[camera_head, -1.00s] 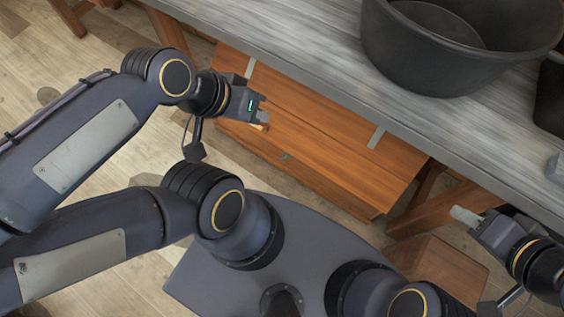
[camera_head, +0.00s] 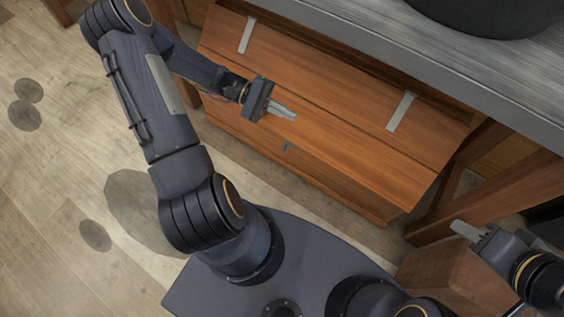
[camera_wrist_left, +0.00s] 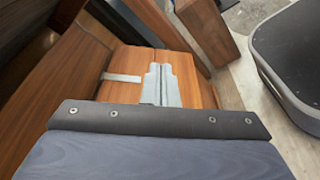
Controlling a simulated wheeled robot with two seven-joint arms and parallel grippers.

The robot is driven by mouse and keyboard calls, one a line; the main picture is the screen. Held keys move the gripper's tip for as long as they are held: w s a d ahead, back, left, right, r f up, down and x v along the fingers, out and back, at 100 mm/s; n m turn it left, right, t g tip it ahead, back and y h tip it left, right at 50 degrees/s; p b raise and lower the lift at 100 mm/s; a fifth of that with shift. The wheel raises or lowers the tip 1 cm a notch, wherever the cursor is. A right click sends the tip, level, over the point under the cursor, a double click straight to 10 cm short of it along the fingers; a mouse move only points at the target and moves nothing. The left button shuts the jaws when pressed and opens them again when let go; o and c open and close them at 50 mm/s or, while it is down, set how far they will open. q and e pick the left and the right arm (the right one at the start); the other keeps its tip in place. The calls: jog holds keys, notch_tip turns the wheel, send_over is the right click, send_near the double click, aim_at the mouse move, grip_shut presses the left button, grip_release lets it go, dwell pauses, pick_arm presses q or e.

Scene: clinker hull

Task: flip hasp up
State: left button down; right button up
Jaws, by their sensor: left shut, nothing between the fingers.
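The hasp (camera_head: 287,146) is a small grey metal piece at the front edge of the wooden chest's lid (camera_head: 330,125). It is too small to tell its exact angle. The chest has two grey strap hinges, one of them at the right (camera_head: 401,112). My left gripper (camera_head: 284,112) is shut and empty above the lid, behind the hasp and apart from it in the picture. In the left wrist view its fingers (camera_wrist_left: 161,84) show together over the wood. The hasp cannot be made out there. My right gripper (camera_head: 467,230) is at the lower right, away from the chest, with its fingers close together.
A grey workbench (camera_head: 480,75) overhangs the back of the chest, with a black tub (camera_head: 490,15) on it. Wooden bench legs (camera_head: 490,190) stand at the right. A brown wooden box (camera_head: 440,280) is below my right gripper. Bare floor lies at the left.

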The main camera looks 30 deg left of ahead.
pick_arm(q)
jog(key=w+a+f+n+t+b, duration=0.15)
jog(key=f+n+t+b, duration=0.45)
jog(key=f, duration=0.7)
jog(key=a+f+n+t+b, duration=0.3)
jog(key=f+n+t, duration=0.35)
jog(key=f, duration=0.75)
jog(key=n+t+y+b, duration=0.7)
jog(key=n+t+y, duration=0.4)
jog(key=y, duration=0.4)
send_near(285, 146)
notch_tip(285, 146, down, 3)
jog(key=s+n+g, duration=0.1)
jog(key=s, duration=0.1)
jog(key=shift+s+a, duration=0.15)
jog(key=shift+a, duration=0.05)
jog(key=x, duration=1)
jog(key=shift+b, duration=0.35)
